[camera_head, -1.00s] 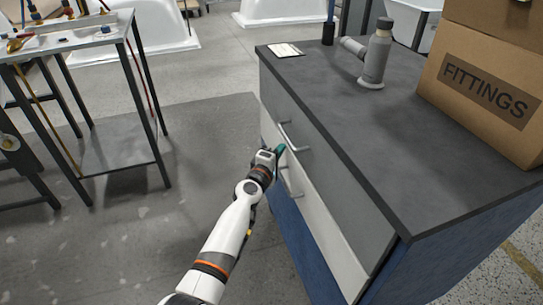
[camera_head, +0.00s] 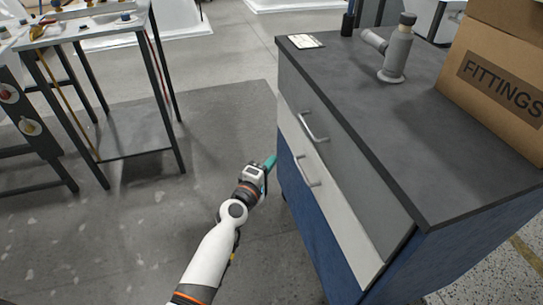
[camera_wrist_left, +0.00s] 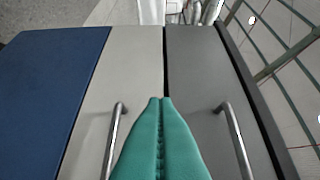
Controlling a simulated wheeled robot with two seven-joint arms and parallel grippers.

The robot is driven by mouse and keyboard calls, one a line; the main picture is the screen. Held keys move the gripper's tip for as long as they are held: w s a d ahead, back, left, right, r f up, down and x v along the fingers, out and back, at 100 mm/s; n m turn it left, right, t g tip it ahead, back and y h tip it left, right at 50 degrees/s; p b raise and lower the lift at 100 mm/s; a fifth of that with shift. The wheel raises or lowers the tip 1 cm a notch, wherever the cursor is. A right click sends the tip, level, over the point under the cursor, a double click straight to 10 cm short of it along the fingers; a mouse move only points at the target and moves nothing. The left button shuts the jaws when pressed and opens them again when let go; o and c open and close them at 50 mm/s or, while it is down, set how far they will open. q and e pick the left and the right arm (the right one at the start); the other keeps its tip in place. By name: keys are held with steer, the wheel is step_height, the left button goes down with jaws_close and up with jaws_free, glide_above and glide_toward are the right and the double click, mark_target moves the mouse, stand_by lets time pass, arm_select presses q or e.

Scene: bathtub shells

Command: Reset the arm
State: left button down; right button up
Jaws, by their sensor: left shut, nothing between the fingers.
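My left gripper (camera_head: 270,161) has teal fingers and is shut and empty. In the head view it is to the left of the cabinet, apart from the drawer fronts. In the left wrist view the closed teal fingers (camera_wrist_left: 160,140) point toward the cabinet front, between two bar handles. One handle (camera_head: 314,127) is on the grey upper drawer and the other (camera_head: 307,171) is on the white lower drawer. Both drawers look shut. My right gripper is not in view.
The dark cabinet top (camera_head: 400,130) holds a grey bottle-like fitting (camera_head: 397,50), a small card (camera_head: 306,41) and a cardboard box (camera_head: 500,80) marked FITTINGS. A metal worktable (camera_head: 80,33) stands at left. The floor between them is clear.

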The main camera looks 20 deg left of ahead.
arm_select(q)
steer(key=shift+s, duration=0.2)
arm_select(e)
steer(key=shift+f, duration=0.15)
